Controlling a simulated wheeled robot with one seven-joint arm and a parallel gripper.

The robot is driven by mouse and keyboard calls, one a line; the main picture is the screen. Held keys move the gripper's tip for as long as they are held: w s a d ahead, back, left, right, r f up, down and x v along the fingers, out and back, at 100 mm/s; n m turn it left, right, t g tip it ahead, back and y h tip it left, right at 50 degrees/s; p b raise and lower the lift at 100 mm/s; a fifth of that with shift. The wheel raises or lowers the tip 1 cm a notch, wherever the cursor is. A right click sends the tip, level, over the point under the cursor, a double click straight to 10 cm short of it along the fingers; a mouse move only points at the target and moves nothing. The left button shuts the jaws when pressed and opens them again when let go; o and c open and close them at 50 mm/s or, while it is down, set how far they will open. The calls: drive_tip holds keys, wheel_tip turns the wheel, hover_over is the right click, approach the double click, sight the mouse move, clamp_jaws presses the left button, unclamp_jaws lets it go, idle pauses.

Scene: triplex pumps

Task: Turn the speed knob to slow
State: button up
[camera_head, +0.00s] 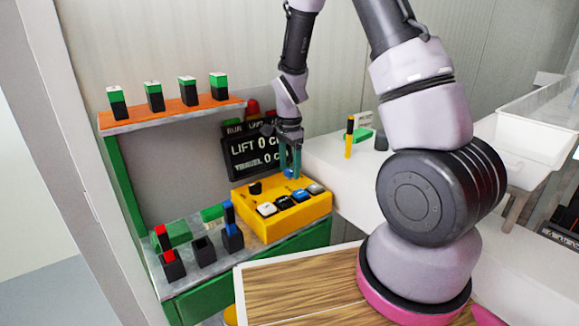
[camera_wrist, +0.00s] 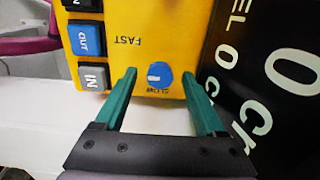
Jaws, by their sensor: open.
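The yellow control box (camera_head: 285,222) sits on the green bench. Its small blue speed knob (camera_wrist: 159,75) has a white mark and lies between my open fingertips in the wrist view. The word FAST is printed upside down near it; a small label under the knob is too blurred to read surely. My gripper (camera_wrist: 158,82) has two green fingers, one on each side of the knob, with gaps showing. In the head view my gripper (camera_head: 290,165) points down over the box's back edge, and the knob (camera_head: 290,173) is partly hidden by the fingers. Contact is not visible.
A black knob (camera_head: 255,188) and several push buttons (camera_head: 284,202) share the box. A black LIFT/TRAVEL display (camera_head: 255,152) stands close behind. A shelf (camera_head: 170,115) holds several green-topped blocks. Black holders (camera_head: 203,250) stand at the left. A white tub (camera_head: 540,115) is at right.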

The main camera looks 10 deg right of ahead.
clamp_jaws()
drive_tip(key=shift+n, duration=0.5)
drive_tip(key=n, duration=0.3)
drive_tip(key=shift+n, duration=0.4)
drive_tip(key=n, duration=0.4)
drive_tip(key=shift+n, duration=0.3)
drive_tip(key=n, duration=0.8)
drive_tip(key=shift+n, duration=0.5)
